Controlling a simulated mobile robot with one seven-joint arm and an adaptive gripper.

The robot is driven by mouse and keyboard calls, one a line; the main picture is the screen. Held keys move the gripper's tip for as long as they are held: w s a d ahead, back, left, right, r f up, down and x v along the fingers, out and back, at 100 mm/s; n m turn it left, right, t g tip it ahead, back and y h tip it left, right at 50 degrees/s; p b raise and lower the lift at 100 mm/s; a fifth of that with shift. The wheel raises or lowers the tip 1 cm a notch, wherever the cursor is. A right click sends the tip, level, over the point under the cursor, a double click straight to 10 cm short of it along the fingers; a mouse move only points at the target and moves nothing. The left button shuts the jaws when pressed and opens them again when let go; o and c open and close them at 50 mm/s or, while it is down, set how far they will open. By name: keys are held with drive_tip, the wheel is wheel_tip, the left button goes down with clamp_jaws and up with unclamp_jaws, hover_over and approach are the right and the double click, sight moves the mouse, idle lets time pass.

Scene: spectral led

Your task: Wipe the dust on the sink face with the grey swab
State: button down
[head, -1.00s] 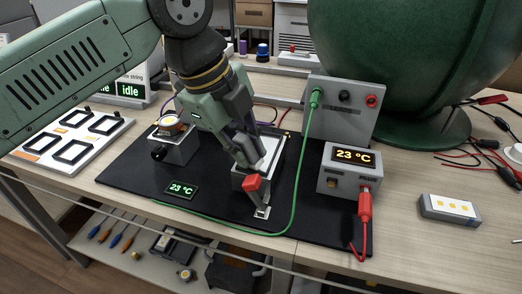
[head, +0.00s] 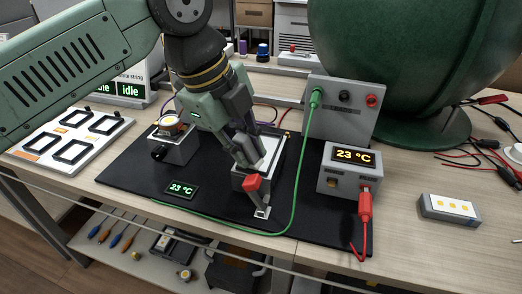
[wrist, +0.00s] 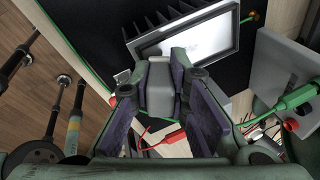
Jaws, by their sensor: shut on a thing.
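My gripper (wrist: 161,98) is shut on the grey swab (wrist: 160,84), a rounded grey block held between its purple pads in the wrist view. The sink (wrist: 238,27) is a dark finned block with a pale, bright face (wrist: 190,40), just beyond the swab. Whether the swab touches the face cannot be told, and I cannot make out dust. In the head view, my gripper (head: 246,153) is low over the sink's pale face (head: 269,152), covering part of it. The swab is not clearly visible there.
The sink sits on a black mat (head: 225,212) with a red-tipped clamp (head: 252,183) at its front. A 23 °C meter (head: 348,169) and a grey socket panel (head: 345,112) stand right. A lamp box (head: 174,143) stands left. A green cable (head: 296,190) crosses the mat.

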drive_tip(key=w, duration=0.2)
drive_tip(key=w+d, duration=0.1)
drive_tip(key=shift+w+d+r+p, duration=0.1)
drive_tip(key=shift+w+r+p, duration=0.05)
drive_tip(key=shift+w+p, duration=0.2)
drive_tip(key=shift+w, duration=0.35)
drive_tip(key=shift+w+d, duration=0.1)
drive_tip(key=shift+w+d, duration=0.2)
drive_tip(key=shift+w, duration=0.45)
